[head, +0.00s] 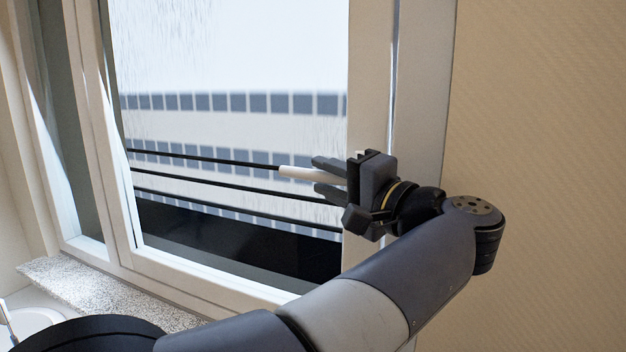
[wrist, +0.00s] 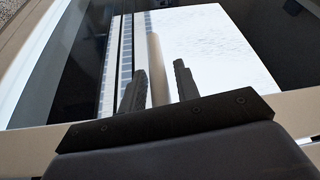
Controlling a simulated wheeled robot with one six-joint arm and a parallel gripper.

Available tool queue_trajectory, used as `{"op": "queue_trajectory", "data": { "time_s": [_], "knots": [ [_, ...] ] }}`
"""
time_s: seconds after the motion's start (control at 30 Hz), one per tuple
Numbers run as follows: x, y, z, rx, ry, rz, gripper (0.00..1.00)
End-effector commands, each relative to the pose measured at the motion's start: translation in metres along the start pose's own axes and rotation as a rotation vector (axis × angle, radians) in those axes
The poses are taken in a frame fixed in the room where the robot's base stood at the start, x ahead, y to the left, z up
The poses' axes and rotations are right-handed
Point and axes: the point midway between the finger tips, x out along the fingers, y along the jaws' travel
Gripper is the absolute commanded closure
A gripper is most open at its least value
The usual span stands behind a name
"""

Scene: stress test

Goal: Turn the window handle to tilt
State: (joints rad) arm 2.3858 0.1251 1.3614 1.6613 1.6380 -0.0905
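The white window handle (head: 298,173) points level to the left from the right-hand stile of the window sash (head: 368,80). My gripper (head: 318,175) is at the handle, with one dark finger above it and one below. The handle also shows in the wrist view (wrist: 155,55), running between the two fingertips (wrist: 160,78). There it lies close to the left finger, with a gap to the right finger. The fingers are apart; I cannot tell whether the left one touches. The handle's base is hidden behind my gripper.
The window pane (head: 230,60) is closed in by white frame members. A speckled stone sill (head: 90,285) runs below, with a white rounded object (head: 35,322) at the lower left. A bare beige wall (head: 540,120) stands to the right.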

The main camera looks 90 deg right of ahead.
Motion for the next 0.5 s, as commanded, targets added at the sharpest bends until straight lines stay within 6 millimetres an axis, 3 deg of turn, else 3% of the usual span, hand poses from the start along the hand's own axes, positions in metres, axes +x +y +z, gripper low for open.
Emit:
{"op": "queue_trajectory", "data": {
  "time_s": [0.1,0.33,0.5],
  "knots": [
    [0.0,0.001,0.0,0.001,-0.001,0.001,0.61],
    [-0.001,0.002,0.0,0.002,-0.001,0.002,0.61],
    [-0.013,0.003,-0.001,0.001,0.003,0.003,0.61]
  ]
}}
